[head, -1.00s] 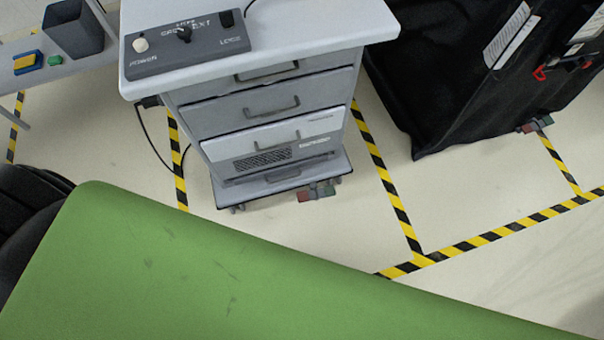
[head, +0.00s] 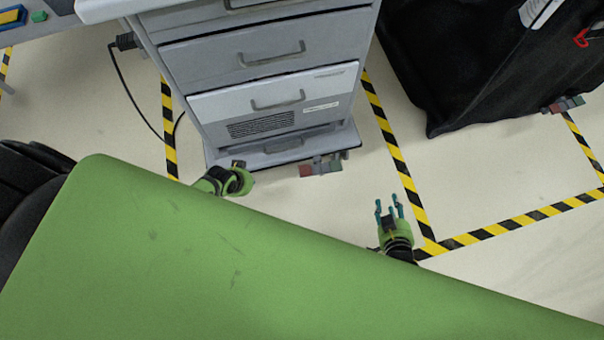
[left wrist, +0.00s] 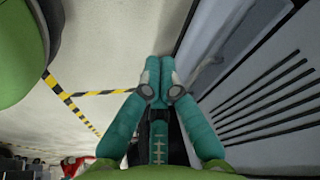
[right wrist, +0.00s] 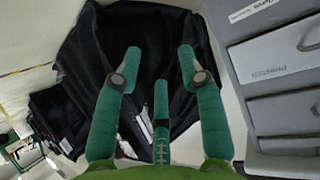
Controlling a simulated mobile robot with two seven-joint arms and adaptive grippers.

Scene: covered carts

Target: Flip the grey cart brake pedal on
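The grey cart (head: 273,95) with drawers stands in the upper middle of the head view. Its brake pedal unit (head: 322,167), with a red part and a grey-green part, sticks out low at the front right of its base. My left gripper (head: 238,166) is just left of the pedal by the cart's lower front; its fingertips meet, empty, in the left wrist view (left wrist: 160,70), beside the vented panel. My right gripper (head: 389,208) is right of and nearer than the pedal, over the floor. It is open and empty in the right wrist view (right wrist: 160,60).
A black covered cart (head: 480,60) with its own red and green pedals (head: 563,104) stands at the right. A cable (head: 140,105) hangs left of the grey cart. Yellow-black tape (head: 395,150) marks the floor. Open floor lies between the carts.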

